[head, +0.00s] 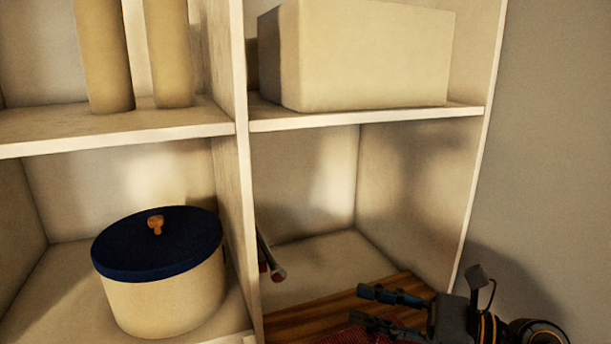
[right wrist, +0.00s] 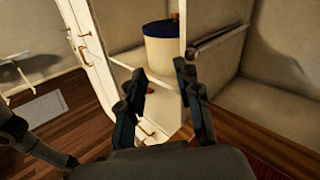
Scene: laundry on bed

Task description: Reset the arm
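My right gripper (head: 362,306) is at the lower right of the head view, in front of the lower right shelf compartment. Its two dark fingers are spread apart. In the right wrist view the right gripper (right wrist: 160,82) is open with nothing between its fingers. My left gripper does not show in the head view. A grey and dark arm part at the lower left of the right wrist view may be mine, and its finger state is unclear.
A white shelf unit (head: 243,150) holds a cream pot with a blue lid (head: 160,285), a cream box (head: 370,55) and two upright cylinders (head: 170,50). A thin rod (head: 271,262) sits in the lower right compartment, partly hidden by the divider. Wooden floor (right wrist: 95,110) is open at left.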

